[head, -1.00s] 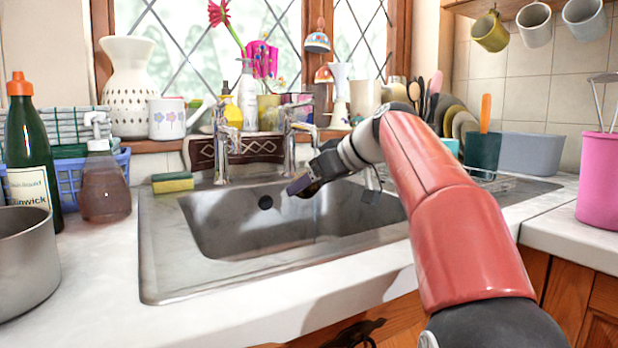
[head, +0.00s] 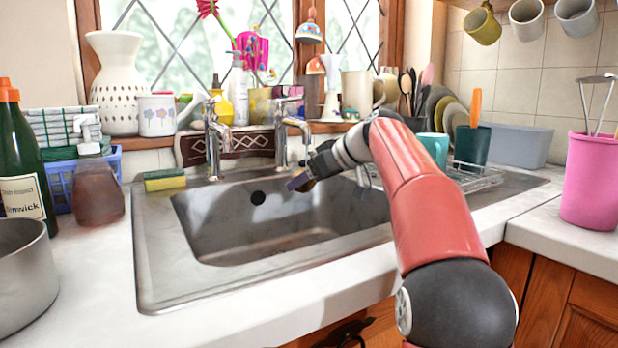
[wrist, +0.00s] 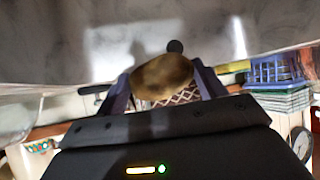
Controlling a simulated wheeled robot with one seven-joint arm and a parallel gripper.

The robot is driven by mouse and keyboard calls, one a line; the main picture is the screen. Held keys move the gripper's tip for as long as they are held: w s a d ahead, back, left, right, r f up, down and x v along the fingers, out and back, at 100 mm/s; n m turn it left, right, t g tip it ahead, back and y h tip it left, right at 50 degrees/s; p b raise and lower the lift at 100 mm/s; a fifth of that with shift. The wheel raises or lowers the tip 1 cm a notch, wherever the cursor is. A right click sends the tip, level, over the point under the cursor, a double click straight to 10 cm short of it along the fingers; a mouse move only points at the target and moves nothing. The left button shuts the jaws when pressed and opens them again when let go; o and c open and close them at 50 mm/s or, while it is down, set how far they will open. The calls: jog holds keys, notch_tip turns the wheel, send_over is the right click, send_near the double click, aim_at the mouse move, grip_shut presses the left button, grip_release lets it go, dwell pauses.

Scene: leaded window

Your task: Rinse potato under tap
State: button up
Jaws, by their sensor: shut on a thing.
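My gripper (head: 299,182) reaches over the sink (head: 270,222) from the right, just below the spout of the right tap (head: 283,135). In the wrist view my gripper (wrist: 160,88) is shut on the brown potato (wrist: 163,77), with one finger on each side of it. In the head view the potato is mostly hidden by the fingers. The left tap (head: 213,145) stands apart to the left. I cannot make out any running water from either tap.
A yellow-green sponge (head: 164,181) lies on the sink's back left edge. A soap bottle (head: 98,185), green bottle (head: 20,160) and metal pot (head: 25,280) stand left. A dish rack (head: 475,180) and pink pot (head: 592,180) are right. The basin below is empty.

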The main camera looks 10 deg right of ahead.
dwell(0.4)
jog(key=shift+s+d, duration=0.25)
jog(key=shift+d, duration=0.25)
jog(key=shift+a, duration=0.15)
jog(key=shift+w+a, duration=0.25)
jog(key=shift+a, duration=0.15)
jog(key=shift+d, duration=0.1)
jog(key=shift+s+d, duration=0.3)
jog(key=shift+d, duration=0.15)
